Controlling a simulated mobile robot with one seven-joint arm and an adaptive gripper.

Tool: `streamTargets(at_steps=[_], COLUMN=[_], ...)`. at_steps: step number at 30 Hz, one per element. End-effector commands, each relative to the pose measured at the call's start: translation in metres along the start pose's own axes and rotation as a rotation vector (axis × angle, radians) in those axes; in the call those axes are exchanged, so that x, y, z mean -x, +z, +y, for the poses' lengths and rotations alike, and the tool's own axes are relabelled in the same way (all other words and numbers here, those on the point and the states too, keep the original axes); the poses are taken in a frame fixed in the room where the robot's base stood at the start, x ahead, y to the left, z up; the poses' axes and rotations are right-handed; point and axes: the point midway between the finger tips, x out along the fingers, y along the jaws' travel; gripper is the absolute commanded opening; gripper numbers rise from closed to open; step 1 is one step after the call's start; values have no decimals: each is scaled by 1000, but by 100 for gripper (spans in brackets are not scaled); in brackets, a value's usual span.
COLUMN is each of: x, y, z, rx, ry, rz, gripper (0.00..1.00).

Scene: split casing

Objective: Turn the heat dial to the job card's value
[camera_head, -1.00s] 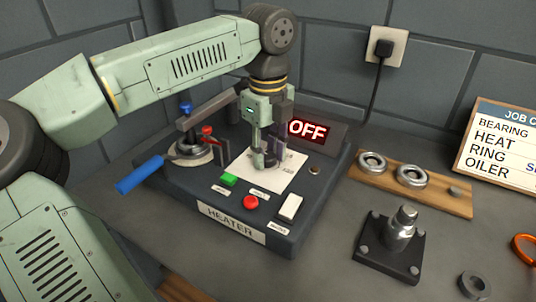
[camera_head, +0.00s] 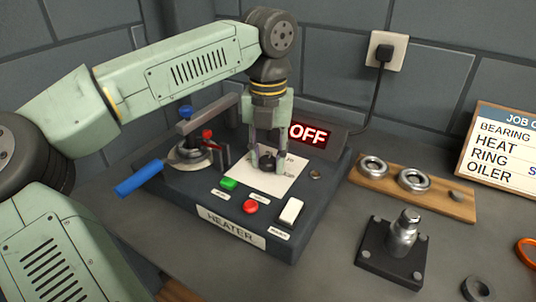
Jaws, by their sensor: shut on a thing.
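The heater (camera_head: 190,207) is a dark box with a label on its front. Its heat dial (camera_head: 268,163) is a small dark knob on a white scale plate (camera_head: 285,182). My gripper (camera_head: 267,164) points down with its fingers closed on the dial, one on each side. The dial's pointer and most of the scale marks are hidden or too small to read. The lit display (camera_head: 309,134) reads OFF. The job card (camera_head: 507,150) at the right edge shows BEARING, HEAT, RING and OILER; its values are cut off by the frame.
A wooden board (camera_head: 448,199) with bearing rings and a metal post on a base (camera_head: 402,243) stand right.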

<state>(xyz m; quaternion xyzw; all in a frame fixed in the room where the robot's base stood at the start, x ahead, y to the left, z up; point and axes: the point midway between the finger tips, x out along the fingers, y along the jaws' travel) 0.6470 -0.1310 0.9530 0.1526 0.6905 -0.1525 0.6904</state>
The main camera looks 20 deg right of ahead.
Motion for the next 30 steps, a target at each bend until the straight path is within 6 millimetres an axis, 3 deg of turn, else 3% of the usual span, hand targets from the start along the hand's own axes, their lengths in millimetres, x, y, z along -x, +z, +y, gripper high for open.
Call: streamTargets(at_steps=[18, 30], x=[0, 1], y=[0, 1], z=[0, 0], rx=[-538, -701], ry=[-1, 0], rz=[-1, -3], gripper=[3, 3])
